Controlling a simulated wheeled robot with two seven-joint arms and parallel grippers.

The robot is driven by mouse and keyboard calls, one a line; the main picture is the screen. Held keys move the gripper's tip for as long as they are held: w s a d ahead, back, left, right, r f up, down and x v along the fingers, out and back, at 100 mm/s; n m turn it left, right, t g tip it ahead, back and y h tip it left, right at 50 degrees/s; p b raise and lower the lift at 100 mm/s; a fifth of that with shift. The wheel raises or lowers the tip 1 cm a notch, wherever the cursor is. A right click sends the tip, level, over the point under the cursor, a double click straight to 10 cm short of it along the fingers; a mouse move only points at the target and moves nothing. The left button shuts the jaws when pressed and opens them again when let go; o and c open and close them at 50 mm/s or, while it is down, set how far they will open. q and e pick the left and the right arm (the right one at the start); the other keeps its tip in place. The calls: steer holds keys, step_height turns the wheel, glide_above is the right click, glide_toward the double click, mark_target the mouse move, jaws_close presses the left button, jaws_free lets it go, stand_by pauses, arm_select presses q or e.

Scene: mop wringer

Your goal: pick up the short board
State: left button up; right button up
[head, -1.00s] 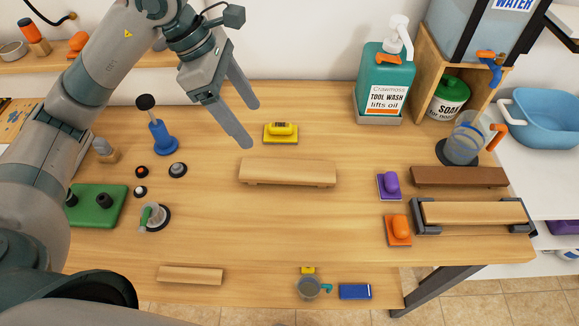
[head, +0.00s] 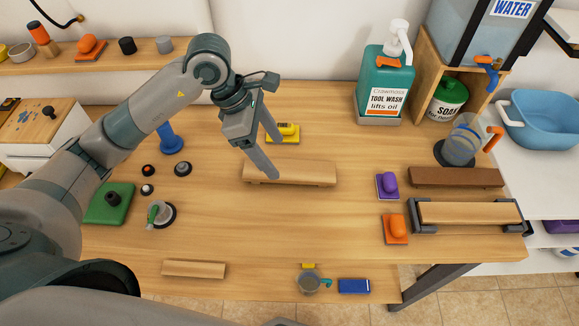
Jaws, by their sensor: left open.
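Several boards lie on the table. The shortest is a light wooden board (head: 194,269) at the front left edge. A longer light board (head: 305,172) lies in the middle, seeming raised on small feet. A dark brown board (head: 457,177) lies at the right. Another light board (head: 470,213) sits between grey end brackets in front of it. My left gripper (head: 276,157) is open and empty, its fingers pointing down over the middle board's left half. One fingertip overlaps that board in the picture; I cannot tell whether it touches. My right gripper is not in view.
A yellow block (head: 285,138) is behind the middle board. A green-handled round tool (head: 161,213) and small knobs are at left. A grey cup (head: 309,281) and blue block (head: 354,286) lie in front.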

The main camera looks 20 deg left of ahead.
mark_target(289, 169)
arm_select(q)
steer(key=shift+x, duration=1)
steer(key=shift+f, duration=0.1)
steer(key=shift+w+d+f+p, duration=0.2)
steer(key=shift+d+f+p, duration=0.15)
steer(key=shift+p, duration=0.3)
steer(key=p+x, duration=0.1)
steer(key=x, duration=0.2)
steer(key=shift+w+p, duration=0.2)
steer(key=shift+p, duration=0.1)
steer(key=shift+w+d+f, duration=0.1)
steer(key=shift+f, duration=0.45)
steer(key=c, duration=1.2)
